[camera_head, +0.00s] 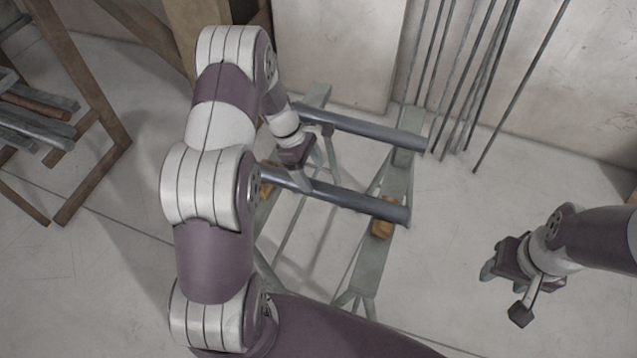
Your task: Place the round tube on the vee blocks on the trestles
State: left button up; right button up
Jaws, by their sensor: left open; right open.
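Two grey round tubes lie across the pair of grey-green trestles (364,278). The nearer tube (350,197) lies over wooden vee blocks (384,217); its left part is partly hidden by my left arm. The farther tube (365,129) lies across the far part of the trestles. My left gripper (312,160) is open, with one finger over the nearer tube and the other towards the farther tube. I cannot tell whether it touches either tube. My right gripper (505,292) is open and empty over the floor, right of the trestles.
Several thin rods (462,75) lean on the back wall at the upper right. A wooden rack (95,125) with metal bars (30,125) stands at the left. A pale panel (340,50) stands behind the trestles. The floor between the trestles and my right gripper is clear.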

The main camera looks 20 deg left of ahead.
pick_arm(q)
jog(key=v, duration=0.5)
jog(key=s+d+r+m+y, duration=0.2)
jog(key=s+d+r+m, duration=0.2)
jog(key=s+m, duration=0.4)
jog(key=s+d+r+m+t+y, duration=0.1)
jog(key=s+d+r+m, duration=0.3)
jog(key=s+m, duration=0.4)
jog(key=m+y, duration=0.1)
jog(key=m, duration=0.2)
jog(key=shift+s+d+r+y, duration=0.2)
jog(key=shift+r+y, duration=0.1)
jog(key=shift+r, duration=0.1)
jog(key=shift+w, duration=0.15)
